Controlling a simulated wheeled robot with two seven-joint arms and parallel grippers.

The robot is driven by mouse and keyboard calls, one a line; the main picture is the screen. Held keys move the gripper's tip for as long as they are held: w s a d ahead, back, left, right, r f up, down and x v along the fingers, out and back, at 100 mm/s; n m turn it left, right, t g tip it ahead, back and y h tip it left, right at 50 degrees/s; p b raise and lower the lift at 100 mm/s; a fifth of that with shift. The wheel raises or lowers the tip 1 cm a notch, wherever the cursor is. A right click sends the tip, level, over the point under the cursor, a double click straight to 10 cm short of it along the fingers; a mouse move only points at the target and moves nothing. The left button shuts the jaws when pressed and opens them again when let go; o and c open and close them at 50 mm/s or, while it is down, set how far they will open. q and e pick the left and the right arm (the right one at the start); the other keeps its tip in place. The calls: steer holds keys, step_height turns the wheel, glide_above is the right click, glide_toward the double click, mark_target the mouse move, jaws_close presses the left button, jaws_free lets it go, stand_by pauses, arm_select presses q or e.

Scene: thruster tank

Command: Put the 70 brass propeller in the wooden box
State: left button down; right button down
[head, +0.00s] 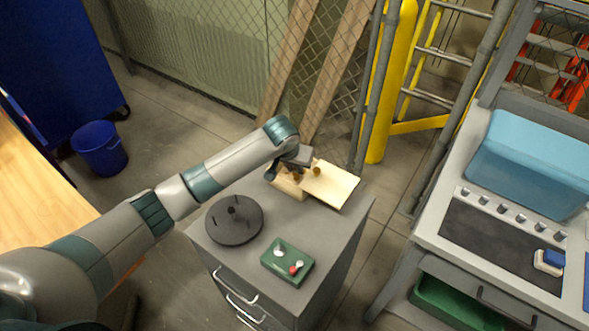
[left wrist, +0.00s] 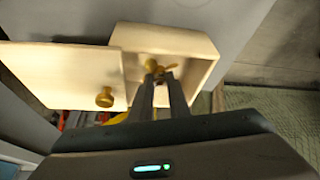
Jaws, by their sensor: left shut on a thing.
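My left gripper (head: 294,174) is shut on the brass propeller (left wrist: 158,68), seen at its fingertips in the left wrist view. The propeller is within the outline of the open wooden box (left wrist: 200,44); I cannot tell whether it touches the bottom. In the head view the box (head: 284,187) stands on the grey cabinet, partly hidden by the gripper. Its wooden lid (left wrist: 60,72), with a round brass-coloured knob (left wrist: 104,97), is off to one side and overlaps the box edge. The lid also shows in the head view (head: 334,187). My right gripper is not in view.
On the grey cabinet top (head: 218,258) are a dark round stand (head: 234,222) with pegs and a green panel (head: 285,259) with knobs. A workbench with a blue-topped tank (head: 530,160) stands at the right. A blue bucket (head: 98,150) is on the floor at left.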

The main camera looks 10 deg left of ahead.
arm_select(q)
steer(key=shift+f, duration=0.8)
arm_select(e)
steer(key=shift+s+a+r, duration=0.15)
arm_select(q)
steer(key=shift+f, duration=0.15)
steer(key=c, duration=1.7)
jaws_free()
